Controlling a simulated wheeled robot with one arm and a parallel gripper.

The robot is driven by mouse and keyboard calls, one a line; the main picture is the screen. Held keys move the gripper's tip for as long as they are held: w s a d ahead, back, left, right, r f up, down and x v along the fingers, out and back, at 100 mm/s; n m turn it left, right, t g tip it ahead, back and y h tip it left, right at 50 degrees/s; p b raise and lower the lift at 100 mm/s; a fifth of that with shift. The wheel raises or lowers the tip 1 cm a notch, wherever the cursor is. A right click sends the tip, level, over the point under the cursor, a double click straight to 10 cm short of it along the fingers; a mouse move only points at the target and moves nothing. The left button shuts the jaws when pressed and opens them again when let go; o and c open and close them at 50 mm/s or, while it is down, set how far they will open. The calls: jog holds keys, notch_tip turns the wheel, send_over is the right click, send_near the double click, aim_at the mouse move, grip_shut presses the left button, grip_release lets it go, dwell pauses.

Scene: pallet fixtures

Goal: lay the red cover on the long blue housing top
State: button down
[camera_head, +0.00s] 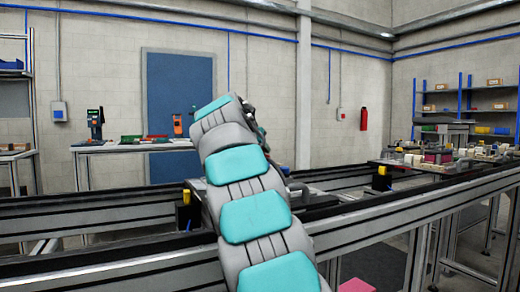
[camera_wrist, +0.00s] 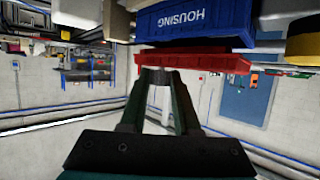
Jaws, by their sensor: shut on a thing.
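The wrist view is upside down. There, the long blue housing (camera_wrist: 196,20) shows at the top, with its white lettering inverted. The red cover (camera_wrist: 200,62) lies along the housing's top side, close against it. I cannot tell whether it is fully seated or still slightly apart. My gripper (camera_wrist: 164,76) reaches to the cover from above, its two dark fingers shut on it. In the head view my arm hides the gripper, the cover and the housing.
A yellow and black round object (camera_wrist: 308,50) stands beside the housing. In the head view, long conveyor rails (camera_head: 400,212) run across in front of me. A workbench (camera_head: 130,147) stands at the back left, and blue shelves (camera_head: 440,100) at the right.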

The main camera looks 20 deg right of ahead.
jog(key=shift+f+b, duration=0.3)
jog(key=shift+f, duration=0.05)
dwell(0.4)
jog(key=c, duration=0.6)
grip_release()
jog(key=shift+o, duration=0.2)
jog(key=shift+s+a, duration=0.1)
jog(key=v, duration=0.7)
jog(key=shift+s, duration=0.2)
jog(key=shift+s+a+r, duration=0.1)
jog(key=shift+a, duration=0.05)
